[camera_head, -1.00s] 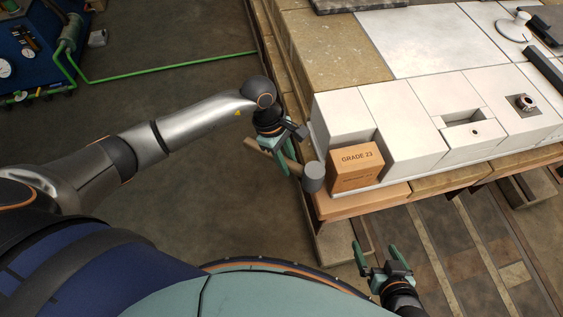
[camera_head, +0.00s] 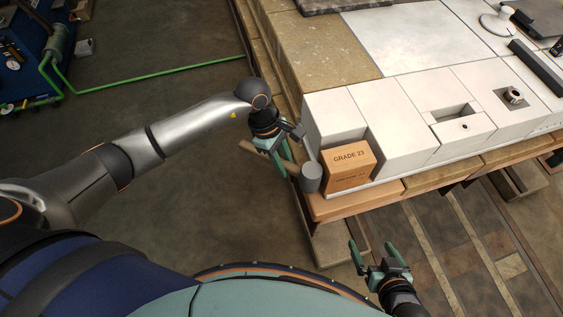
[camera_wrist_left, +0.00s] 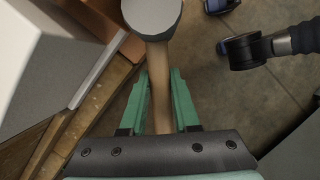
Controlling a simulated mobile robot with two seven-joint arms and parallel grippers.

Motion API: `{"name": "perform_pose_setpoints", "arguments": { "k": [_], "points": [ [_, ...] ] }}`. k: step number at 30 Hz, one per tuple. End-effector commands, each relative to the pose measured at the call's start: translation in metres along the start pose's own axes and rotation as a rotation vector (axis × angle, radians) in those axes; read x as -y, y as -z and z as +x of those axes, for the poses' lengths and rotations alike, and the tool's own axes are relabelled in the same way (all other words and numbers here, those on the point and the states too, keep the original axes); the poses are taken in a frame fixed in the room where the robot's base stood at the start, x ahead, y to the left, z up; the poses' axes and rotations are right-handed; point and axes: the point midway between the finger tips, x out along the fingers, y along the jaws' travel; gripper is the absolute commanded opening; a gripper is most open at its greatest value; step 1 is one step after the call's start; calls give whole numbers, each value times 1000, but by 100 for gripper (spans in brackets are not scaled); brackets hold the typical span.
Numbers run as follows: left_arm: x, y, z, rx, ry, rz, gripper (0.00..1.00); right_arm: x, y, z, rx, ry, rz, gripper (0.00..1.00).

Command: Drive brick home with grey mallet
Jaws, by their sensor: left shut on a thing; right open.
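The orange-brown brick (camera_head: 349,167), marked "GRADE 23", sits at the near left corner of the white block row, in a recess between white blocks. Its near part stands out from the row. The grey mallet (camera_head: 311,177) has a grey cylindrical head and a wooden handle. My left gripper (camera_head: 279,157) is shut on the handle. The head is close beside the brick's left side; I cannot tell whether they touch. In the left wrist view the handle (camera_wrist_left: 160,85) runs between the fingers and the head is at the top. My right gripper (camera_head: 375,258) is open and empty, below the table edge.
White blocks (camera_head: 397,125) form a row along the table, one with a rectangular opening. A tan ledge (camera_head: 365,199) runs along the front edge. A dark bar (camera_head: 536,67) and a white round-based part (camera_head: 502,24) lie farther right. Open floor lies left of the table.

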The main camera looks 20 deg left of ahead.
Motion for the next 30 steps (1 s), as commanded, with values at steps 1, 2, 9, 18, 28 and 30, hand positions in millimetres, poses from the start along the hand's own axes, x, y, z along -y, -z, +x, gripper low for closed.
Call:
{"name": "perform_pose_setpoints", "arguments": {
  "k": [1, 2, 9, 18, 28, 30],
  "points": [
    [-2, -2, 0, 2, -2, 1, 0, 0, -2, 1, 1, 0, 0, 100],
    [-2, -2, 1, 2, -2, 1, 0, 0, -2, 2, 1, -1, 0, 100],
    [-8, -8, 2, 3, -4, 0, 0, -1, -6, 4, 2, -1, 0, 100],
    [-14, -14, 4, 2, -3, 1, 0, -1, -10, 6, 3, 0, 2, 100],
    [-18, -18, 5, 2, -2, 0, 0, -1, -11, 8, -1, 0, 1, 100],
    [-18, -18, 5, 2, -2, 0, 0, -1, -11, 8, -1, 1, 1, 100]
  ]
}}
